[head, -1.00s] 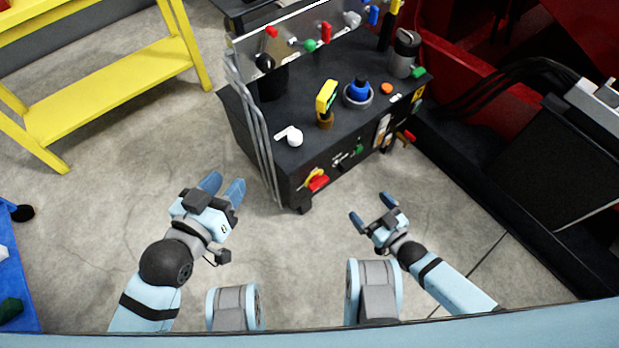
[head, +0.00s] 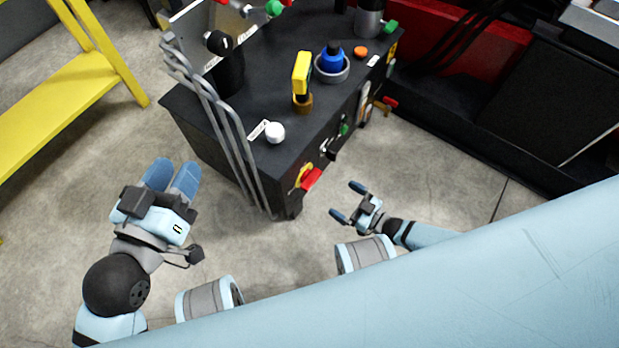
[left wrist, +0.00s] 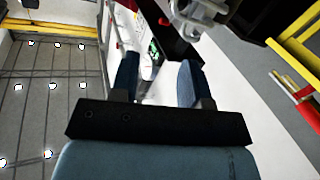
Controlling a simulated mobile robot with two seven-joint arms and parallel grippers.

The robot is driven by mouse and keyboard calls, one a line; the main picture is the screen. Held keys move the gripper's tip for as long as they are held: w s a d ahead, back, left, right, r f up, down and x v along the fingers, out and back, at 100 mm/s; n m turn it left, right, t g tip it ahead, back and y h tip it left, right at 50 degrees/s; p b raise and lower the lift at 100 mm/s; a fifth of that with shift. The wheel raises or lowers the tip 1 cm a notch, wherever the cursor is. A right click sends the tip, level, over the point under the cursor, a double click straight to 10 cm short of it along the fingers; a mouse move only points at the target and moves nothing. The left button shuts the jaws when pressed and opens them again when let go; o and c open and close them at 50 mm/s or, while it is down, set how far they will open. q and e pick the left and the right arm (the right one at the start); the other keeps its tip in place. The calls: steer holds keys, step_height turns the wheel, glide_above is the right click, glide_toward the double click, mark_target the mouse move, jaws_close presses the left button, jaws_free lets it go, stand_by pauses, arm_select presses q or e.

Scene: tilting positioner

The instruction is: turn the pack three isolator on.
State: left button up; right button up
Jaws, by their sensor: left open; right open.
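A black control cabinet (head: 205,140) stands ahead in the head view. Its front face carries a row of small handles: a red handle on a yellow plate (head: 308,179), a black one (head: 329,152), a green one (head: 343,129) and a red one farther back (head: 389,102). The labels are too small to read, so I cannot tell which is the pack three isolator. My left gripper (head: 172,172) is open and empty, left of the cabinet. It also shows open in the left wrist view (left wrist: 157,75). My right gripper (head: 347,201) is open and empty, apart from the front face.
The cabinet top holds a white knob (head: 274,132), a yellow handle (head: 302,75) and a blue knob (head: 332,58). Grey rails (head: 225,130) run down its left corner. A yellow rack (head: 55,100) stands at left. Floor between the grippers is clear.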

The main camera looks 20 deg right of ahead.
mark_target(315, 181)
steer(key=b+x, duration=0.3)
steer(key=x, duration=0.8)
steer(key=shift+f, duration=0.1)
steer(key=shift+w+a, duration=0.3)
arm_select(q)
steer(key=shift+w+a+f+m, duration=0.35)
steer(key=shift+w+f+m, duration=0.25)
steer(key=shift+f+m, duration=0.2)
arm_select(e)
steer(key=c, duration=0.7)
